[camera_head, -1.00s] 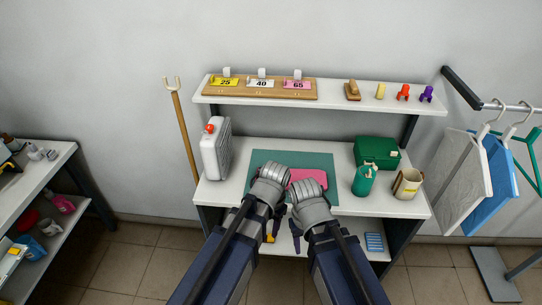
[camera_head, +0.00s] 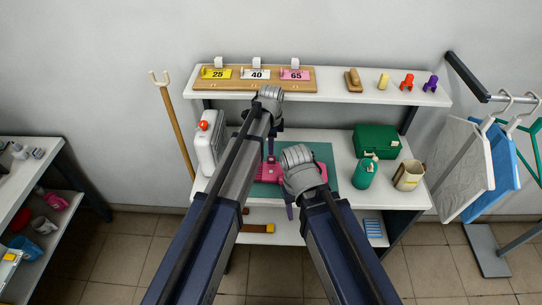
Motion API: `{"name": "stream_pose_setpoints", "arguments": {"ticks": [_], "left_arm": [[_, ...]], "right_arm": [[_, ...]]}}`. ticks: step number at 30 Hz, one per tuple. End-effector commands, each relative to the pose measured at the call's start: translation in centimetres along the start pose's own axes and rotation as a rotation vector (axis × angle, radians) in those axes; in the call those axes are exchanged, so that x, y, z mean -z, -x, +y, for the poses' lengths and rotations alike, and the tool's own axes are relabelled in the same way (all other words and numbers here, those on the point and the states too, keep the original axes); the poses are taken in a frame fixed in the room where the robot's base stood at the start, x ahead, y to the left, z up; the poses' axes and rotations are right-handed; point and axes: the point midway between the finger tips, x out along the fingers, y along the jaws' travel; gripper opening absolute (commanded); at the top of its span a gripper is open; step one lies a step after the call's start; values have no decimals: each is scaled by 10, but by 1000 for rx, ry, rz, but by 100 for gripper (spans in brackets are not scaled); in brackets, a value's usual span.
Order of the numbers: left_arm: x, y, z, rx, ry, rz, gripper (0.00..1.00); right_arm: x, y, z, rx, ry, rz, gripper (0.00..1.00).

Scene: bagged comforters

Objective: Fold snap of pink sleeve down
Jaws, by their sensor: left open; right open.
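The pink sleeve (camera_head: 264,170) lies on the green mat (camera_head: 323,150) on the white table, and my arms cover much of it. A pink piece also shows beside my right gripper. My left gripper (camera_head: 269,152) is open and points down above the far part of the sleeve. My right gripper (camera_head: 289,206) is open at the sleeve's near right side. Its fingers are partly hidden, and I cannot tell whether they touch the sleeve. The snap cannot be made out behind the grippers.
A shelf (camera_head: 335,88) above the table holds a board with yellow, white and pink number tags (camera_head: 294,74). A white jug (camera_head: 208,142) stands left. Bagged comforters (camera_head: 463,165) hang at far right.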

Motion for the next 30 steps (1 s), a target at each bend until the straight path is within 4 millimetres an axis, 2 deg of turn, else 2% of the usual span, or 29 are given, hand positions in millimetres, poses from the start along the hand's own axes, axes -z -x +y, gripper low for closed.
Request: {"name": "stream_pose_setpoints", "arguments": {"ticks": [18, 29, 30], "left_arm": [[0, -71, 0, 0, 2, 0, 42], [0, -73, 0, 0, 2, 0, 42], [0, -73, 0, 0, 2, 0, 38]], "right_arm": [[4, -70, -7, -1, 1, 0, 50], [4, -72, -7, -1, 1, 0, 50], [4, -72, -7, -1, 1, 0, 50]]}}
